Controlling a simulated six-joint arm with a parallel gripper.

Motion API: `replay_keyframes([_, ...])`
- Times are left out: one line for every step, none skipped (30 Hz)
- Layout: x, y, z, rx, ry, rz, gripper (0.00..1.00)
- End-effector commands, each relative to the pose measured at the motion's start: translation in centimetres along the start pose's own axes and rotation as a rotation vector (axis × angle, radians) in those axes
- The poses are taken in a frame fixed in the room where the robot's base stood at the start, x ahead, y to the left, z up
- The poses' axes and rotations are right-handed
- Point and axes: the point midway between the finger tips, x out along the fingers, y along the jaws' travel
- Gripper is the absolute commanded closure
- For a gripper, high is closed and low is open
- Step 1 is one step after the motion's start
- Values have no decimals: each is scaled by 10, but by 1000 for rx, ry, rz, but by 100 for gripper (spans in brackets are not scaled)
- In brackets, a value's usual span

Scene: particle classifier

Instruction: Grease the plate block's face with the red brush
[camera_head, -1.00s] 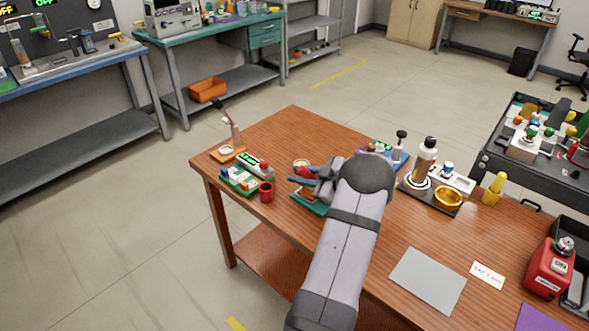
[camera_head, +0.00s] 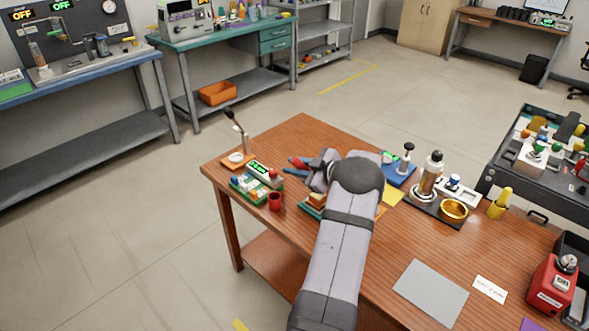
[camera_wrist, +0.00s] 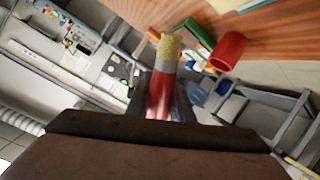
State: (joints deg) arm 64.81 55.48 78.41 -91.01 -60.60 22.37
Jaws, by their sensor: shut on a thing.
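My gripper (camera_head: 303,165) is shut on the red brush (camera_head: 295,162) above the table's far side. In the wrist view the brush (camera_wrist: 161,92) stands out between the fingers (camera_wrist: 158,106), red handle nearest and pale yellow bristles (camera_wrist: 170,46) at the far end. The bristles look free of any surface. A yellow-orange block (camera_head: 317,198) on a teal base (camera_head: 309,212) lies in front of the gripper, partly hidden by my arm. It may be the plate block; I cannot tell which face is greased.
A red cup (camera_head: 275,202) and a green tray of small parts (camera_head: 243,186) stand left of the block. A small stand (camera_head: 236,160) is at the far left corner. The front right holds a grey sheet (camera_head: 430,291).

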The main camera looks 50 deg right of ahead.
Motion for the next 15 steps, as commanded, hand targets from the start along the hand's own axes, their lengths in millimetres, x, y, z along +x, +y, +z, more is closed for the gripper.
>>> replay_keyframes([-3,4,-8,-1,0,0,100])
replay_keyframes([-4,6,-10,-1,0,0,100])
replay_keyframes([-6,7,-13,-1,0,0,100])
replay_keyframes([-7,8,-16,-1,0,0,100])
replay_keyframes([-8,10,-18,-2,0,0,100])
replay_keyframes([-9,11,-21,-2,0,0,100])
replay_keyframes([-10,12,-23,-2,0,0,100])
replay_keyframes([-11,14,-25,-2,1,0,100])
replay_keyframes([-12,15,-28,-2,1,0,100])
replay_keyframes([-13,16,-30,-2,0,0,100])
replay_keyframes([-14,17,-32,-2,1,0,100])
replay_keyframes([-14,18,-34,-2,0,0,100])
replay_keyframes([-15,19,-35,-2,0,0,100])
replay_keyframes([-15,19,-36,-2,0,0,100])
replay_keyframes([-16,19,-36,-1,0,0,100])
